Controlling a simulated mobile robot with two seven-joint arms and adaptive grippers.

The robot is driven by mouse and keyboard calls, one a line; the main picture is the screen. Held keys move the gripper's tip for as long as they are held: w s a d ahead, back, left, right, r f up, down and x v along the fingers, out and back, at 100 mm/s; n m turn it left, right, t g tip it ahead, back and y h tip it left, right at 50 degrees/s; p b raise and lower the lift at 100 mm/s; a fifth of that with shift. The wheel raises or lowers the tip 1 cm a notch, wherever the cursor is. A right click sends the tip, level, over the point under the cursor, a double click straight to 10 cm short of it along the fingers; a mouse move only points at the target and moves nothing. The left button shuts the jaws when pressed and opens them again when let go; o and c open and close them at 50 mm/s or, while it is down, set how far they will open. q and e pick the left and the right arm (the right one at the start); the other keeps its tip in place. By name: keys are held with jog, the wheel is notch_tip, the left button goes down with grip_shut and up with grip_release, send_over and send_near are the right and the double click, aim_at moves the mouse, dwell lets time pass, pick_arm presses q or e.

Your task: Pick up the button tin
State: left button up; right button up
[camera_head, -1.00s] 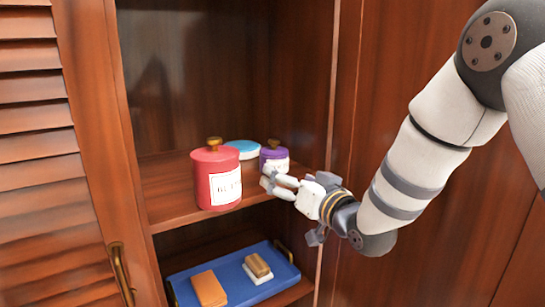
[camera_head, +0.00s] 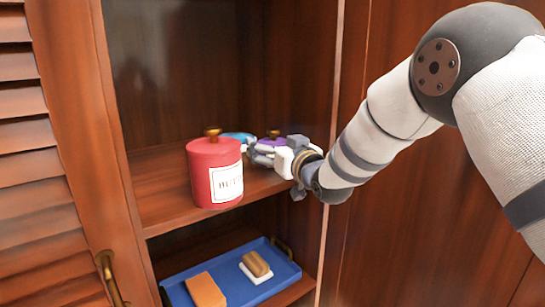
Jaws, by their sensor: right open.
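Three containers stand on the cabinet's upper shelf. A red canister (camera_head: 205,175) with a brown knob and a white label is at the front; its lettering is too blurred to read surely. A round tin with a light blue lid (camera_head: 238,136) is behind it, mostly hidden by the canister and my gripper. A purple jar (camera_head: 272,141) with a knob is at the right, largely covered by my gripper. My right gripper (camera_head: 252,153) is open, its fingers pointing left beside the blue-lidded tin, in front of the purple jar. Contact cannot be told. My left gripper is out of view. I cannot read which container is labelled buttons.
The upper shelf (camera_head: 160,195) has free room to the left of the canister. Below, a blue tray (camera_head: 225,283) holds an orange block (camera_head: 206,290) and a brush-like item (camera_head: 256,265). The cabinet's right wall (camera_head: 300,80) is close to my gripper. A louvred door is at the left.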

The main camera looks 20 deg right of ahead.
jog(key=shift+w+r, duration=0.1)
jog(key=c, duration=1.4)
jog(key=shift+r, duration=0.15)
